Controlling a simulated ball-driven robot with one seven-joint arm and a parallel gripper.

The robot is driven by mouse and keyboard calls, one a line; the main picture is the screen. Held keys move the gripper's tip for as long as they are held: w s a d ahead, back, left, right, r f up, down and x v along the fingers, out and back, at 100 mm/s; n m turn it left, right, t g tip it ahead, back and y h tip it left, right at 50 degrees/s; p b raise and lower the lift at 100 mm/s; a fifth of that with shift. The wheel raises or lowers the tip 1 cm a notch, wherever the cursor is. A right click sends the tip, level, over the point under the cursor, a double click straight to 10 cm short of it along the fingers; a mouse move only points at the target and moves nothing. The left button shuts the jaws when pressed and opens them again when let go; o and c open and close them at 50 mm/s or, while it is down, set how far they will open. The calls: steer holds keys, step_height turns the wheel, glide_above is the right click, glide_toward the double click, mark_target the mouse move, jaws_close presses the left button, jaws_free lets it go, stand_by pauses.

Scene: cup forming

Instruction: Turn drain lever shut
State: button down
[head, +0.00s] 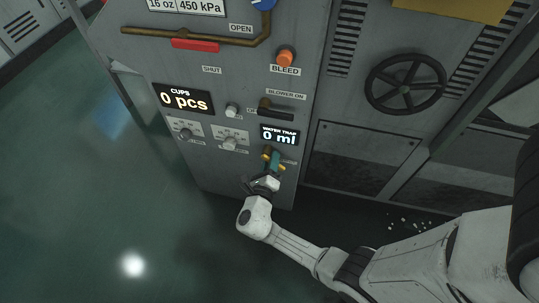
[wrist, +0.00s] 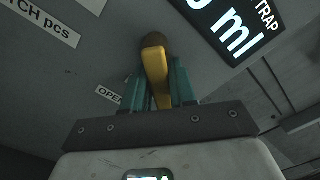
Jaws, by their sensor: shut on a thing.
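The drain lever is a yellow handle (wrist: 155,68) on a dark round pivot, low on the grey machine panel. In the wrist view it points down from the pivot, between the two teal fingers of my gripper (wrist: 161,88), which is shut on it. In the head view my gripper (head: 272,160) is at the panel just below the water trap display (head: 279,135), which reads 0 ml. The fingers hide most of the lever there. An "OPEN" label (wrist: 109,95) lies left of the lever in the wrist view.
Close above are a dark blower lever (head: 275,111) and the orange bleed button (head: 286,57). Small knobs (head: 230,142) and the cups display (head: 183,100), reading 0 pcs, are to the left. A black handwheel (head: 405,84) is at right. The green floor at left is clear.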

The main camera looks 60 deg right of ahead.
steer(key=n+p, duration=0.1)
steer(key=n, duration=0.1)
steer(key=r+n+p, duration=0.1)
steer(key=n+p, duration=0.1)
steer(key=shift+s+r+n, duration=0.1)
steer(key=shift+s+n, duration=0.1)
steer(key=shift+n, duration=0.1)
steer(key=shift+r+n+p, duration=0.2)
steer(key=shift+n+p, duration=0.8)
steer(key=shift+n, duration=0.5)
steer(key=c, duration=1)
jaws_free()
steer(key=p+v, duration=0.1)
steer(key=v, duration=0.9)
steer(key=shift+s+a+p, duration=0.2)
steer(key=shift+a+p, duration=0.1)
steer(key=shift+a, duration=0.05)
